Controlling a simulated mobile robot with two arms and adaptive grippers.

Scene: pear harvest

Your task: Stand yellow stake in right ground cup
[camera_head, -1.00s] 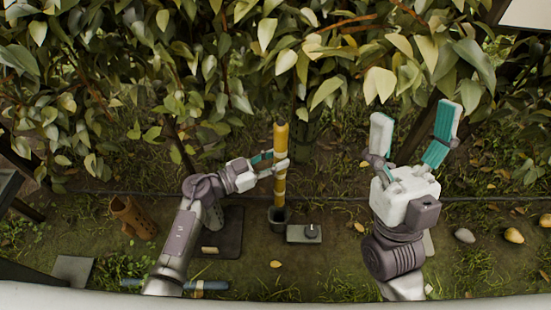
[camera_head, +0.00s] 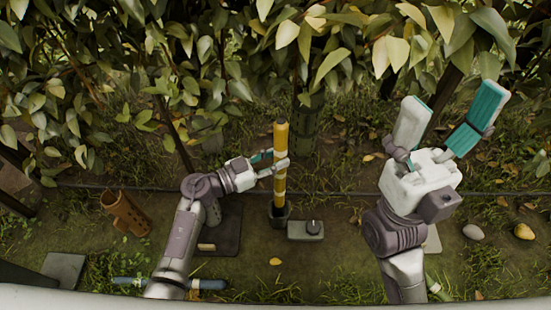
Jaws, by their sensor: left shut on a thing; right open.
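The yellow stake (camera_head: 281,140) with pale bands stands upright near the middle of the view. Its lower end is in a dark ground cup (camera_head: 279,213). How deep it sits cannot be seen. My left gripper (camera_head: 275,165) is shut on the stake around its middle, reaching in from the left. My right gripper (camera_head: 446,115) is open and empty at the right, raised with its teal-padded fingers pointing up toward the leaves.
A grey box with a dark knob (camera_head: 306,230) lies right of the cup. A blue-handled tool (camera_head: 209,284) lies in front. A stone (camera_head: 473,232) and a yellowish pear (camera_head: 523,231) lie at right. Leafy branches hang overhead.

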